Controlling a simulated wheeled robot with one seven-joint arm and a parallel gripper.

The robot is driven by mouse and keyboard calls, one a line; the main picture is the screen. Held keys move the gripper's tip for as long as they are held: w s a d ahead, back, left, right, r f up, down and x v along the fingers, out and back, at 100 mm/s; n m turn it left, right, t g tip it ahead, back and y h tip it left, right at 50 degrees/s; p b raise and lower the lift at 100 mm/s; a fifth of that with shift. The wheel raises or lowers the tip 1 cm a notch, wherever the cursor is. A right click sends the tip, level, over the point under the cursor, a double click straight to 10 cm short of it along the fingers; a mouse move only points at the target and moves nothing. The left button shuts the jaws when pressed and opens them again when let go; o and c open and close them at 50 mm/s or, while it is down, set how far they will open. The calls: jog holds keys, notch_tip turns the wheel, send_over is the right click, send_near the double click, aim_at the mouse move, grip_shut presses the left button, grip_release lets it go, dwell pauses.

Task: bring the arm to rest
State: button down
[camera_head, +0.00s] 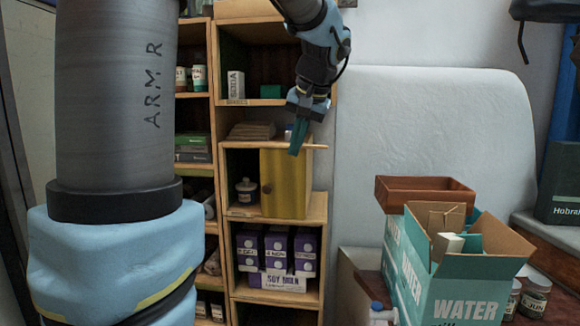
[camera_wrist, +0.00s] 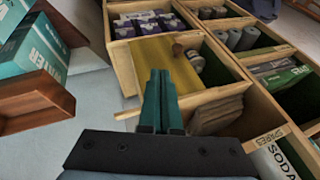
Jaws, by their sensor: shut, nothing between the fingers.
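My gripper (camera_head: 297,138) hangs from my arm at the upper middle of the head view, fingers pointing down. Its teal fingers are shut together with nothing between them. In the wrist view the gripper (camera_wrist: 158,82) is in front of the wooden shelf unit (camera_wrist: 215,103). In the head view the fingertips appear just in front of the top of a yellow-green door panel (camera_head: 285,184) on the shelf unit (camera_head: 225,236). I cannot tell whether they touch it. The panel also shows in the wrist view (camera_wrist: 130,65), with a round brown knob.
A teal WATER box (camera_head: 465,290), open, stands at right with a brown tray (camera_head: 425,190) behind it. Purple cartons (camera_head: 277,248) fill a lower compartment. A SODA box (camera_head: 236,85) stands higher up. A pale padded panel (camera_head: 430,120) leans on the wall.

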jog(key=s+a+f+g+h, duration=0.1)
jog(key=s+a+f, duration=0.2)
jog(key=f, duration=0.5)
jog(key=s+a+f+n+g+h, duration=0.1)
jog(key=s+a+f, duration=0.3)
jog(key=s+f, duration=0.2)
jog(key=s+a+f+n+g, duration=0.1)
jog(key=s+a+f, duration=0.2)
jog(key=f, duration=0.6)
jog(key=shift+s+a+f+h, duration=0.2)
jog(key=shift+s+f+h, duration=0.2)
jog(key=shift+s, duration=0.5)
